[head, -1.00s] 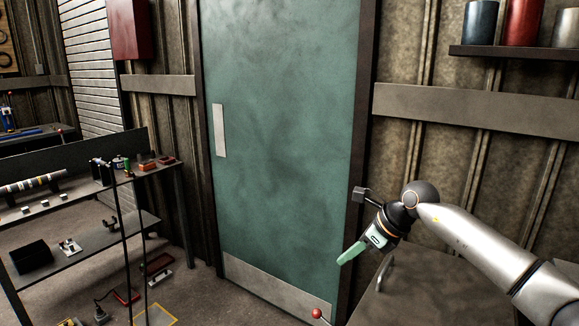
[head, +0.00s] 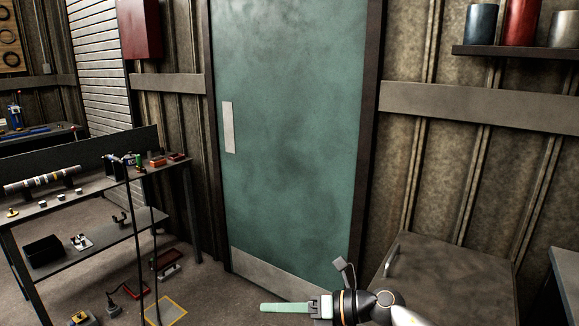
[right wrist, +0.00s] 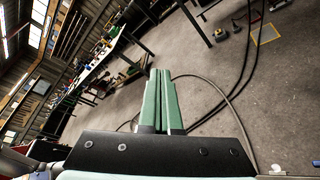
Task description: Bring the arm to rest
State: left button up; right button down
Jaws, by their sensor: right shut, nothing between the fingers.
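My right gripper (head: 264,307) is low in the head view, at the bottom edge right of the middle. Its green fingers point left, in front of the foot of the green door. In the right wrist view the two green fingers (right wrist: 158,75) lie side by side, shut, with nothing between them. Part of my right arm is cut off by the bottom edge of the head view. My left gripper is not in any view.
A dark workbench (head: 95,185) with a shaft and small parts stands at the left. A brown table (head: 450,270) stands at the right. The green door (head: 290,140) is closed at the back. Open floor (head: 215,295) lies between, with a yellow-framed square on it.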

jog(key=s+d+f+m+t+h, duration=0.5)
jog(key=s+d+f+m, duration=0.45)
jog(key=m, duration=0.75)
jog(key=s+d+f+m+t+h, duration=0.55)
jog(key=f+m, duration=0.65)
jog(key=m, duration=0.6)
jog(key=s+d+f+m+g+h, duration=0.1)
jog(key=s+d+f+m+g, duration=0.1)
jog(key=s, duration=0.3)
jog(key=s+d+f+m+g+h, duration=0.1)
jog(key=s+d+f+m+g, duration=0.1)
jog(key=s+f, duration=0.2)
jog(key=shift+s+d+f+m+b, duration=0.3)
jog(key=shift+s+f, duration=0.1)
jog(key=shift+s, duration=0.65)
jog(key=shift+g, duration=0.25)
